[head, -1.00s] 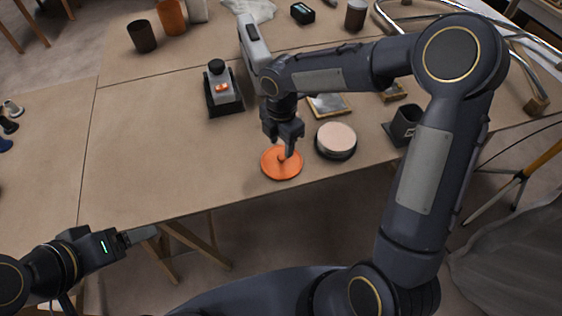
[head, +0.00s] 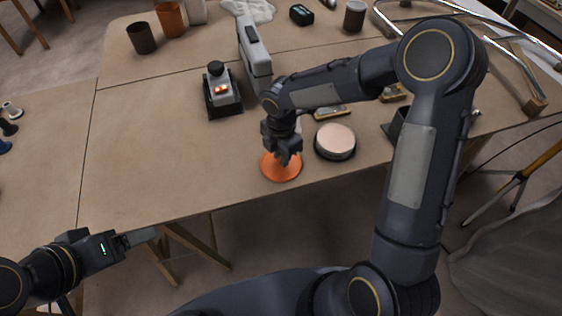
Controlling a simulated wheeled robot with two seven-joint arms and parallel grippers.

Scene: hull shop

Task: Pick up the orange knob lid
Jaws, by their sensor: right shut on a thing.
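The orange knob lid (head: 280,172) is a flat round disc near the front edge of the table. My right gripper (head: 284,161) is right above its middle, pointing down, shut on the lid's knob, which the fingers hide. The lid looks level and I cannot tell whether it touches the table. My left gripper (head: 138,237) is at the lower left, off the table's front edge and far from the lid. I cannot make out the gap between its fingers.
A dark round tin with a pale pink top (head: 335,140) stands just right of the lid. A grey and black device (head: 221,90) stands behind left. A dark holder (head: 397,124) is at right, partly behind my arm. The table (head: 150,150) is clear to the left.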

